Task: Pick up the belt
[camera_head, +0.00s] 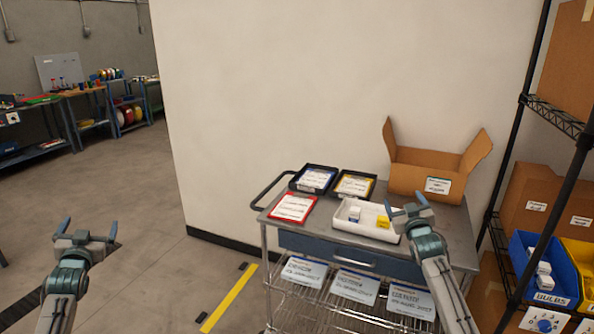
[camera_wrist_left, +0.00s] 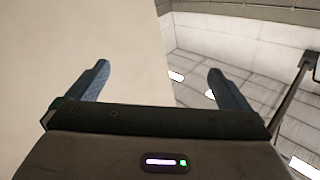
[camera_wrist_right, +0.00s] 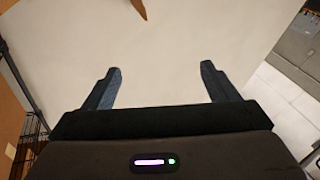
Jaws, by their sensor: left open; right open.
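I cannot make out a belt in any view. My left gripper (camera_head: 87,231) is open and empty in the head view, over bare floor left of the cart. Its two fingers also show apart in the left wrist view (camera_wrist_left: 158,85). My right gripper (camera_head: 408,205) is open in the head view, in front of the right part of the cart top. Its fingers are apart with nothing between them in the right wrist view (camera_wrist_right: 160,85). It hides part of the cart top and the right end of the white tray.
Labelled bags lie below. A shelf with a blue bin (camera_head: 545,293) stands right.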

